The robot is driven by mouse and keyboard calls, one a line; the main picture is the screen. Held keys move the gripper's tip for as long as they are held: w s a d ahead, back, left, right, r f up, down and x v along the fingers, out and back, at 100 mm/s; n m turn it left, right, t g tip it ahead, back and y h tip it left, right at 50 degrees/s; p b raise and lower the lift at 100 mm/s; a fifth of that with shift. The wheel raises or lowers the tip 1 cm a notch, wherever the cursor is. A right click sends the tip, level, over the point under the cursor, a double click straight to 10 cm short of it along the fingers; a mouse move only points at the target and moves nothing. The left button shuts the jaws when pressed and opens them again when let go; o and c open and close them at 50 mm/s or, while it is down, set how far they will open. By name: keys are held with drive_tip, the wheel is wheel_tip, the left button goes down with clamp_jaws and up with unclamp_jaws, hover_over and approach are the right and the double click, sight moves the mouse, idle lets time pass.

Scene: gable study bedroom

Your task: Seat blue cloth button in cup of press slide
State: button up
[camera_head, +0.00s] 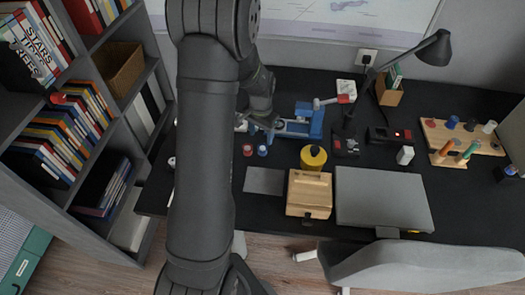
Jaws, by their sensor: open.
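A blue press (306,122) stands on the black desk near the wall, with a lever that has a red knob (343,99). My gripper (262,128) is open at the left end of the press, partly hidden by my own arm. Its fingertips are small, and I cannot tell whether they touch the press or its slide. The cup of the slide is not clear. A small round blue-topped piece (262,151) stands on the desk just in front of my gripper, apart from it. I cannot tell whether it is the blue cloth button.
A red-topped piece (247,150) stands beside the blue-topped one. A yellow container (313,158), a wooden box (309,194) and a closed laptop (383,199) are in front of the press. A lamp (432,49) and a wooden rack (465,141) are to the right.

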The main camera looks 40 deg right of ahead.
sight(263, 149)
drive_tip(key=shift+s+f, duration=0.2)
drive_tip(key=shift+f, duration=1.35)
drive_tip(key=shift+s+f, duration=0.2)
drive_tip(key=shift+f, duration=1.35)
drive_tip(key=c, duration=1.1)
